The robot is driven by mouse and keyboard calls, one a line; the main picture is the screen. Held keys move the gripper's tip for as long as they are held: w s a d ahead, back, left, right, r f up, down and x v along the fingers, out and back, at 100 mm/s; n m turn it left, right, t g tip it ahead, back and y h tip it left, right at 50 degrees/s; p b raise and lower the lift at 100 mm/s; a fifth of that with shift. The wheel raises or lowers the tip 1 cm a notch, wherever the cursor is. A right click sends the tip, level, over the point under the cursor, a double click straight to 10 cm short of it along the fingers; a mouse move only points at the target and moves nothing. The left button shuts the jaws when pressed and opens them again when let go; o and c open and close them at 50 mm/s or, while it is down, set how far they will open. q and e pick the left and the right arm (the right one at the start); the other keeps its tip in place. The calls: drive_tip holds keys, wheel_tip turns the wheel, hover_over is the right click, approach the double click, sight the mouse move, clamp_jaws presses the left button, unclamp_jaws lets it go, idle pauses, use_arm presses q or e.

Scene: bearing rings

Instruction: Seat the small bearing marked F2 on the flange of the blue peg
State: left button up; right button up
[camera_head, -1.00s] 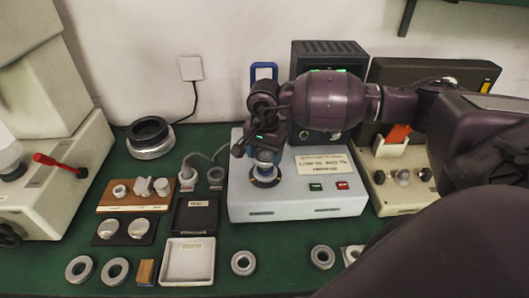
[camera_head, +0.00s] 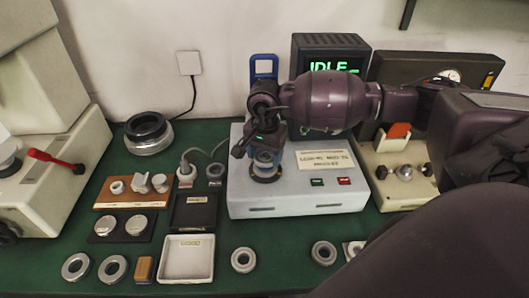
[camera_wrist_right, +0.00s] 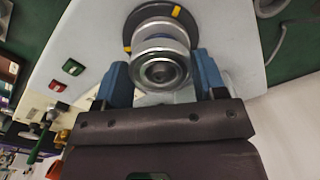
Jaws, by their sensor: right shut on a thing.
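My right gripper (camera_head: 265,155) reaches down over the dark round base with yellow marks (camera_head: 267,176) on top of the grey machine. In the right wrist view its blue fingers (camera_wrist_right: 162,78) are shut on a silver bearing ring (camera_wrist_right: 160,70), one finger on each side. The ring lines up closely with a silver cylinder (camera_wrist_right: 160,32) and the dark base (camera_wrist_right: 152,12) behind it. I cannot tell whether the ring touches what is below. No F2 mark is readable on it. The blue peg cannot be made out; ring and fingers may hide it. My left gripper is out of view.
The grey machine (camera_head: 300,203) has a label plate and green and red buttons. Left of it are a white tray (camera_head: 187,278), a black tray (camera_head: 194,212) and a wooden block with parts (camera_head: 120,204). Loose rings (camera_head: 243,260) lie along the front. My right arm covers the front right.

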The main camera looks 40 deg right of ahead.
drive_tip(key=shift+f, duration=0.3)
drive_tip(key=shift+f+b, duration=0.2)
drive_tip(key=shift+b, duration=0.1)
drive_tip(key=o, duration=1.1)
drive_tip(key=shift+r, duration=0.1)
